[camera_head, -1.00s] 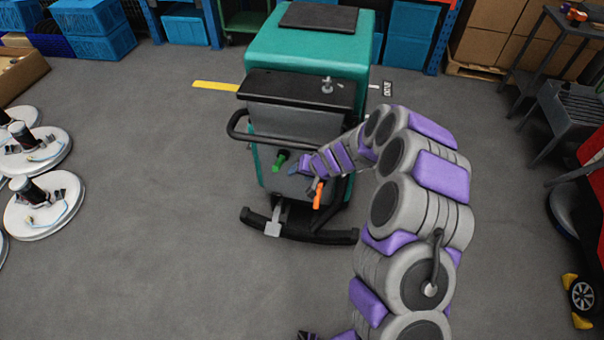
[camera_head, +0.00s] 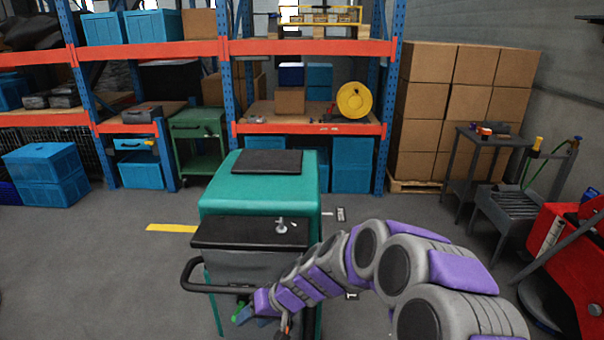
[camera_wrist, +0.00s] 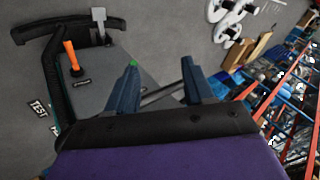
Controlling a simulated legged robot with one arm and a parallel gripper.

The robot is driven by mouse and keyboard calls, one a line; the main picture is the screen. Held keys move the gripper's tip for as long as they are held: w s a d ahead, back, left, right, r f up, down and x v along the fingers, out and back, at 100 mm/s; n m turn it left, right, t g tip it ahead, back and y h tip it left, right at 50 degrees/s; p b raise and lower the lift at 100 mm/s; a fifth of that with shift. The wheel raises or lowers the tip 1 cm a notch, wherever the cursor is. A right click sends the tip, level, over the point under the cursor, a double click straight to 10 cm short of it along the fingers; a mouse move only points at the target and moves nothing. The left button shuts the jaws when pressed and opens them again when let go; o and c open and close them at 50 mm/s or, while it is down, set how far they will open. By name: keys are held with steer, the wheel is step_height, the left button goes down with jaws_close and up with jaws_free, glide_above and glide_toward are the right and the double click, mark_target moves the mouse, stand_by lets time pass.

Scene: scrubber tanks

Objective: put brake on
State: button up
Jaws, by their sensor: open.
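The teal scrubber machine (camera_head: 262,188) stands ahead, with a black handlebar (camera_head: 190,275) on its near side. In the wrist view, only a green tip (camera_wrist: 133,62) shows, at the end of the left finger. An orange lever (camera_wrist: 71,55) and a grey pedal (camera_wrist: 99,18) are to the left, apart from the fingers. My gripper (camera_wrist: 160,80) is open, with nothing visible held between its fingers. I cannot tell whether a finger touches the green lever.
Shelves with orange beams (camera_head: 310,47) stand behind the machine. Stacked cardboard boxes (camera_head: 455,110), a dark metal stand (camera_head: 480,150) and a red machine (camera_head: 575,235) are at the right. White round discs (camera_wrist: 230,20) show in the wrist view.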

steer(key=s+d+r+g+h, duration=0.1)
steer(key=s+d+r, duration=0.3)
steer(key=s, duration=0.3)
steer(key=s+d+r+g+h, duration=0.1)
steer(key=s+d+r, duration=0.3)
steer(key=s, duration=0.2)
steer(key=s+d+r+m+h, duration=0.1)
steer(key=s+d+h, duration=0.1)
steer(key=s+d, duration=0.6)
steer(key=s+d+r+m+g+h, duration=0.1)
steer(key=s+d+m+h, duration=0.1)
steer(key=s+d, duration=0.7)
steer(key=s+h, duration=0.1)
steer(key=s, duration=0.2)
steer(key=shift+d+h, duration=0.3)
steer(key=shift+r, duration=0.1)
steer(key=shift+c, duration=0.9)
steer(key=shift+a, duration=0.2)
